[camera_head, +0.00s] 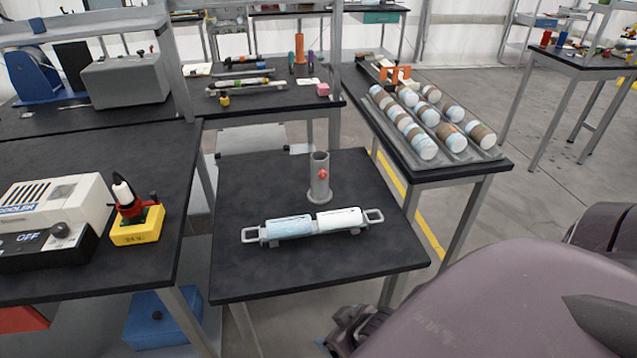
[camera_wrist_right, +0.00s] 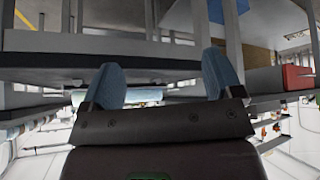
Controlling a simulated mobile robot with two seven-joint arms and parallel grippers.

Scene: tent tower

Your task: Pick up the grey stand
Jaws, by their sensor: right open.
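The grey stand (camera_head: 319,180) is an upright grey tube on a small round base, with a red knob on its side. It stands on the black top of the small middle table (camera_head: 245,185), behind a holder (camera_head: 252,236) carrying light blue and white cylinders. My right gripper (camera_wrist_right: 163,82) shows in the right wrist view with its two blue fingers wide apart and nothing between them. It is apart from the stand, which I cannot make out in that view. My left gripper is not in view.
A cooler box (camera_head: 50,222) and a yellow-based device (camera_head: 137,222) stand on the left table. A tray (camera_head: 462,152) of several brown and white cylinders lies on the right table. The middle table's top is bare around the stand and along its front.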

